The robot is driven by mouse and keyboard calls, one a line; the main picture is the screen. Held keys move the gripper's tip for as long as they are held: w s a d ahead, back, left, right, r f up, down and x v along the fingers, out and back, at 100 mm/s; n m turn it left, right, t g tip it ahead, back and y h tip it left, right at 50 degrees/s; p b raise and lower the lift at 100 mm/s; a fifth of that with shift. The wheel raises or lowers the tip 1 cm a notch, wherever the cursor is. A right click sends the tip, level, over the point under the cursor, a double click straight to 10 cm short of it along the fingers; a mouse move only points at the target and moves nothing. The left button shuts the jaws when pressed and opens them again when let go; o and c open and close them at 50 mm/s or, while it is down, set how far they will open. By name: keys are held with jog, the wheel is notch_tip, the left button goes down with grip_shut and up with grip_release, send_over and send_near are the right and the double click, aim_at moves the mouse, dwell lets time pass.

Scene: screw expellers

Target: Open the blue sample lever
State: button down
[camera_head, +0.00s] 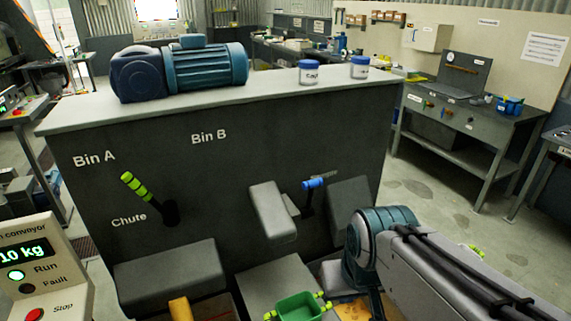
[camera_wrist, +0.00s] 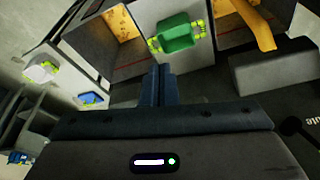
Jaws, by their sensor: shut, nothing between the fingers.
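The blue-handled lever (camera_head: 313,184) sticks out of the dark front panel of the machine, right of a grey protruding block. Its dark stem runs down from the blue grip, and a small label beside it is too small to read. I cannot make out the lever in the wrist view. My gripper (camera_wrist: 158,82) shows in the wrist view with its two dark fingers together and nothing between them. In the head view my arm fills the lower right, right of and below the lever, and I cannot make out the fingers there.
A green-handled lever (camera_head: 134,186) stands by the Chute label at the left. A green tray (camera_head: 299,308) with yellow-green handles sits below the panel; it also shows in the wrist view (camera_wrist: 180,32). Grey blocks (camera_head: 272,210) jut from the panel. A motor (camera_head: 205,68) and jars (camera_head: 309,72) stand on top.

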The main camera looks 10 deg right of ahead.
jog(key=shift+d, duration=0.1)
jog(key=w+r+n, duration=0.1)
jog(key=w+r, duration=0.3)
jog(key=w, duration=0.8)
jog(key=w+r+n+b, duration=0.1)
jog(key=w+r, duration=0.4)
jog(key=w, duration=0.7)
jog(key=w+r+n+y+b, duration=0.1)
jog(key=w+r, duration=0.3)
jog(key=w, duration=0.8)
jog(key=shift+w+r+n, duration=0.3)
jog(key=shift+w+r, duration=0.05)
jog(key=shift+r, duration=0.05)
jog(key=shift+f, duration=0.1)
